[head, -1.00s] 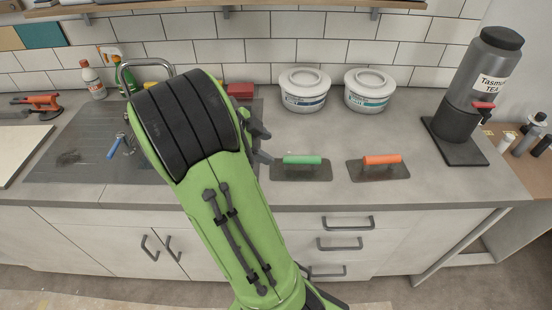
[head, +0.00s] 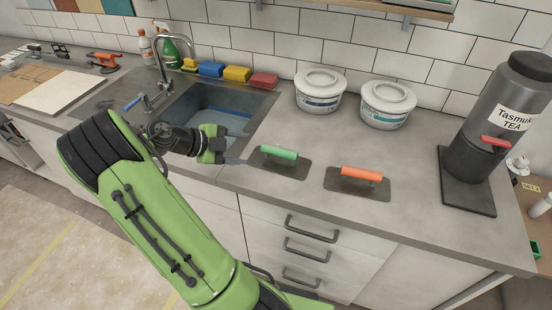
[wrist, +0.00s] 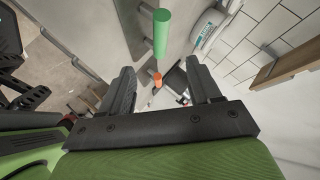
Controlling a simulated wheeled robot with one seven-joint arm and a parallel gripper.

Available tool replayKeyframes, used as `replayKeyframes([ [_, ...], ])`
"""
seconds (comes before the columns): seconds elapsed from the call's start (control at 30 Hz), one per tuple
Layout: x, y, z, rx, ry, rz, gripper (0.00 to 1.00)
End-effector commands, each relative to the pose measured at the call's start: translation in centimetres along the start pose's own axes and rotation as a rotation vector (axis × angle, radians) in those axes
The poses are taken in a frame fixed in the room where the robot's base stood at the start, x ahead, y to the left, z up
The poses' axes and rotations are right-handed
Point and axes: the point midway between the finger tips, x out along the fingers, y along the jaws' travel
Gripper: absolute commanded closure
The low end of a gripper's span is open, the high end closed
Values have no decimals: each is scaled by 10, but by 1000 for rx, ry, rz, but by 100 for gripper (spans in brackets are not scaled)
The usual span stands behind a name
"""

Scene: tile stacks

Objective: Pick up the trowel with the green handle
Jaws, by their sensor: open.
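The trowel with the green handle (head: 279,152) lies flat on the grey counter, its dark plate under the handle. In the wrist view its green handle (wrist: 161,32) shows ahead of the jaws, towards the top. My gripper (head: 240,145) is just left of this trowel in the head view, close to its plate, open and empty. In the wrist view the two fingers (wrist: 160,85) stand wide apart with nothing between them held. A second trowel with an orange handle (head: 361,174) lies to the right; its handle also shows small between the fingers in the wrist view (wrist: 157,79).
Two white tubs (head: 319,90) (head: 387,104) stand behind the trowels. Counter between the tubs and trowels is clear.

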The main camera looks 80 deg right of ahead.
Motion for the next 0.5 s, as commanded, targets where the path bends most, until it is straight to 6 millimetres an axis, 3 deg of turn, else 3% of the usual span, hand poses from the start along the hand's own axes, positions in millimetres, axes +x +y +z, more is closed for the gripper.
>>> replayKeyframes([
  [0.13, 39, 2, -1, 0, 4, 4, 37],
  [0.37, 69, 0, -1, -2, 1, 3, 37],
  [0.5, 96, -1, -6, 0, 2, 4, 37],
])
